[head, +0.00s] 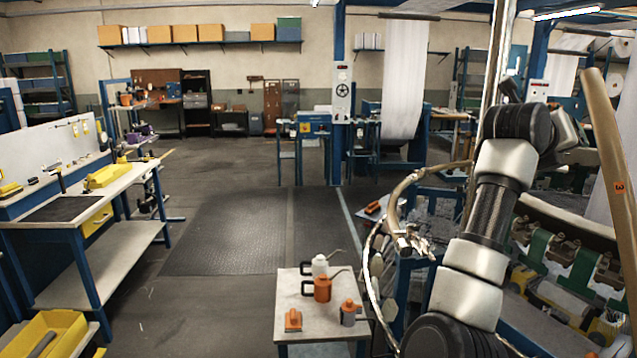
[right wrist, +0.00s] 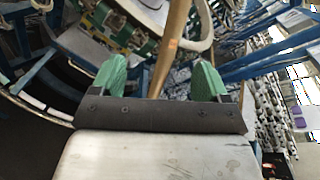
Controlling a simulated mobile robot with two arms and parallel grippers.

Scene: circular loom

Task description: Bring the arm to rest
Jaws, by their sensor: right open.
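My right arm (head: 487,220) rises in the right part of the head view, bends at a dark joint near the upper right and runs on to the right. Its gripper cannot be made out there. In the right wrist view my right gripper (right wrist: 160,72) is open, its two green fingertips wide apart. A wooden bar (right wrist: 174,45) shows between the fingers; I cannot tell whether it lies between them or behind them. No finger visibly closes on it. My left gripper is not in view.
The circular loom (head: 560,240) stands close at the right, with a curved wooden bar (head: 610,140) marked 3. A small table (head: 290,335) holds orange and white cans. A workbench (head: 100,200) stands at the left. The floor mat (head: 235,235) in between is clear.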

